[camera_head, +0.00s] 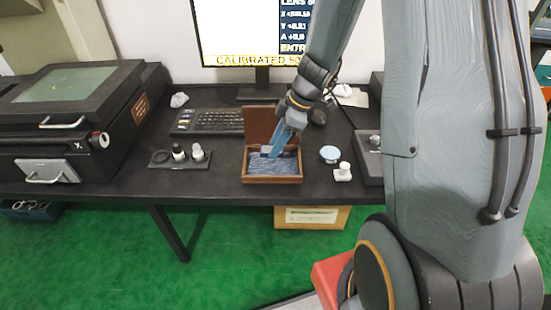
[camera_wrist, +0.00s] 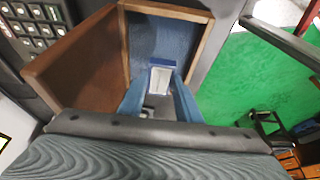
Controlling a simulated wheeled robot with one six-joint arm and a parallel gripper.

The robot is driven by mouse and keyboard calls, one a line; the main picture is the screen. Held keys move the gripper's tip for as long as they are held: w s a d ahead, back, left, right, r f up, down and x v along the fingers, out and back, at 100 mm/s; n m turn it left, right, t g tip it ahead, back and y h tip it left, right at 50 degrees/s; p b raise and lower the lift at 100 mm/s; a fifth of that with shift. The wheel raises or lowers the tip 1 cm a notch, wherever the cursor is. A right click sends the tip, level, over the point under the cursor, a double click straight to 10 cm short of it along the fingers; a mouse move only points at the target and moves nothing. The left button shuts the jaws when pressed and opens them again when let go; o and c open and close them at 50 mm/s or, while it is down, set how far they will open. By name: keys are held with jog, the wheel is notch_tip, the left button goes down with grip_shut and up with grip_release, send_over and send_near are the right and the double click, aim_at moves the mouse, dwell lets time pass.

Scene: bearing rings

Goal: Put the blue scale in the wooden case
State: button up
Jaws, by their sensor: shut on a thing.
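The wooden case (camera_head: 272,180) stands open on the black table, with its brown lid (camera_head: 260,124) raised at the back and a blue lining inside. My gripper (camera_head: 274,152) points down over the case. Its blue fingers are shut on the blue scale, a small blue and white block (camera_wrist: 162,76) seen between the fingertips in the wrist view. There the scale appears over the blue lining, within the case's wooden rim (camera_wrist: 168,11). I cannot tell whether it touches the lining. In the head view the fingers mostly hide the scale.
A round light-blue tin (camera_head: 329,154) and a small white piece (camera_head: 343,172) stand right of the case. A keyboard (camera_head: 208,122) and monitor are behind. A large black machine (camera_head: 70,110) fills the table's left.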

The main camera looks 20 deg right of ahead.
aim_at(276, 166)
jog(key=shift+f, duration=2.65)
jog(key=shift+f, duration=0.1)
jog(key=o, duration=1.2)
jog(key=shift+c, duration=0.2)
jog(key=shift+r, duration=0.35)
jog(key=b+v, duration=0.1)
jog(key=v, duration=1)
jog(key=s+a+r+m+h, duration=0.1)
jog(key=s+a+m+h, duration=0.1)
jog(key=s+m, duration=0.5)
jog(key=s+a+r+m+g+h, duration=0.1)
jog(key=s+a+m+h, duration=0.1)
jog(key=s+m, duration=0.5)
jog(key=shift+s+a, duration=0.15)
jog(key=shift+s, duration=0.85)
